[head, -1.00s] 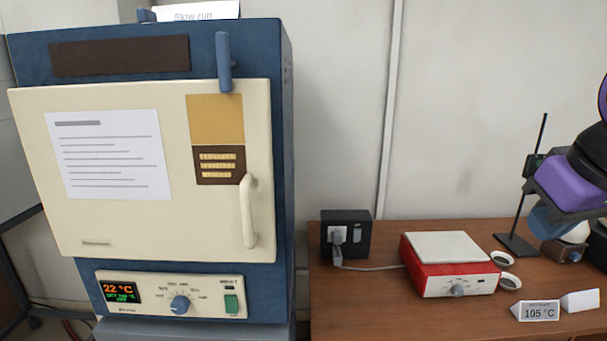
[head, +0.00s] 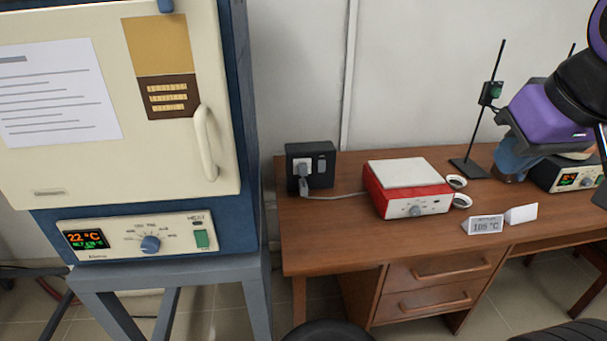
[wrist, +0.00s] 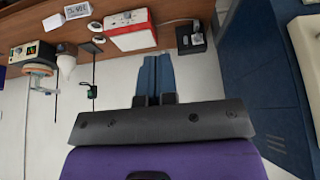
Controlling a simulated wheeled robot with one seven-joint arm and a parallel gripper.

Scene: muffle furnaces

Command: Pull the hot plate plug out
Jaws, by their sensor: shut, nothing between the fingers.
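The red hot plate (head: 408,190) with a pale square top stands on the wooden desk. A grey plug (head: 302,172) sits in the front of the black socket box (head: 325,166) at the desk's left end, and a pale cord runs from it toward the hot plate. In the wrist view, which is upside down, the hot plate (wrist: 130,32) and the socket box (wrist: 190,40) are beyond my fingers. My gripper (head: 510,172) is at the right in the head view, apart from the plug. Its blue fingers (wrist: 156,66) are together and empty.
A muffle furnace (head: 130,236) stands on a grey stand left of the desk (head: 350,242). Two small dishes, a retort stand (head: 484,115) and two small cards are near the hot plate. Another device with a display (head: 565,178) is partly behind my gripper. Desk space before the socket box is clear.

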